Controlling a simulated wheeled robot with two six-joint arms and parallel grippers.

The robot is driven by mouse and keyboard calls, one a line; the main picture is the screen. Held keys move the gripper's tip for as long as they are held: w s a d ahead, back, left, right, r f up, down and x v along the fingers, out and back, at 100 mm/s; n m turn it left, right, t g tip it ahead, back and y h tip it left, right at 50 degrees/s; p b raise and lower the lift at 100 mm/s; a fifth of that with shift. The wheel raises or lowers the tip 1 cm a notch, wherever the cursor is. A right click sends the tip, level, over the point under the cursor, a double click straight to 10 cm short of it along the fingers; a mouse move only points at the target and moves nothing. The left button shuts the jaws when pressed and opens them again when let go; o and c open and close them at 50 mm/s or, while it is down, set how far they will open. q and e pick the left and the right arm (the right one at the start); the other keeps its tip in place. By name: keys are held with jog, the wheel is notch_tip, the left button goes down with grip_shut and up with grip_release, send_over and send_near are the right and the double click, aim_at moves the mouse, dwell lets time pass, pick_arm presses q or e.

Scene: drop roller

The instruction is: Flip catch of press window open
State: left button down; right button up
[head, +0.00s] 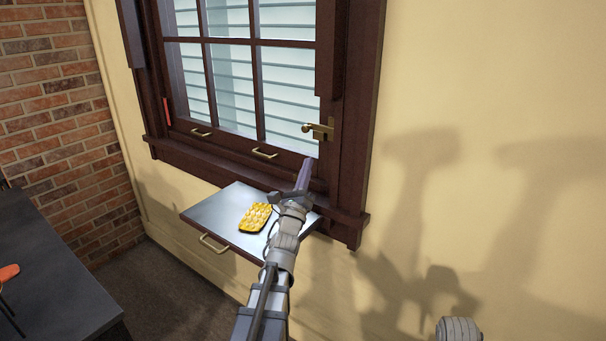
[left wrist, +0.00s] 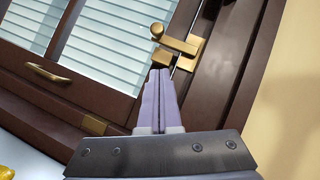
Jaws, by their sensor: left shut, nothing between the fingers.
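The brass catch (head: 318,130) sits on the right side of the window frame, its knob end pointing left over the sash. In the left wrist view the catch (left wrist: 178,46) shows close up, with a round knob and a bar across a brass plate. The press window (head: 240,70) has dark wood bars and glass panes. My left gripper (head: 306,162) is below the catch, its fingers pointing up. In the left wrist view the shut, empty left fingertips (left wrist: 160,74) are just below the catch; whether they touch it I cannot tell. My right gripper is not in view.
Two brass pulls, a left one (head: 201,133) and a right one (head: 265,153), are on the lower sash rail. A dark table (head: 55,270) stands at lower left. Bare wall is at right.

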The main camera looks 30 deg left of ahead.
aim_at(318, 130)
pick_arm(q)
jog(key=w+a+r+p, duration=0.2)
jog(key=w+r+p, duration=0.1)
jog(key=r+p, duration=0.1)
jog(key=shift+w+a+r, duration=0.2)
jog(key=shift+w+r, duration=0.05)
jog(key=shift+r, duration=0.35)
